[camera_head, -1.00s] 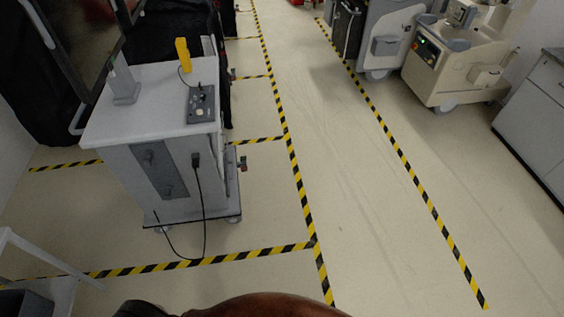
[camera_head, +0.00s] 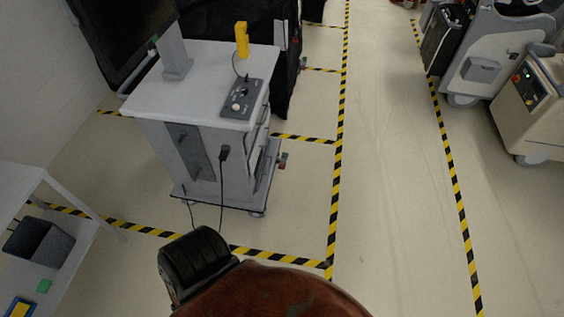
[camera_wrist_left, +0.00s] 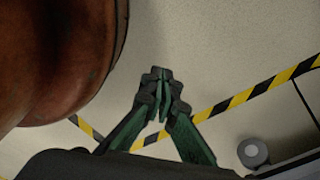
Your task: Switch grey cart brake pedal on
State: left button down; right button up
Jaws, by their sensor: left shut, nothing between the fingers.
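The grey cart (camera_head: 150,98) stands upright at the left of centre in the head view, with a control panel and a yellow item on its top. My right gripper is in neither view.
Yellow-black tape lines (camera_head: 339,140) mark the floor. A white shelf frame (camera_head: 75,205) with a dark bin (camera_head: 38,243) stands at the left. A beige machine (camera_head: 535,105) stands at the right. The aisle between is clear. A dark cable hangs from the cart.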

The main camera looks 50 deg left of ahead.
aim_at(283, 161)
jog(key=u, duration=0.5)
jog(key=i, duration=0.55)
jog(key=u, duration=0.65)
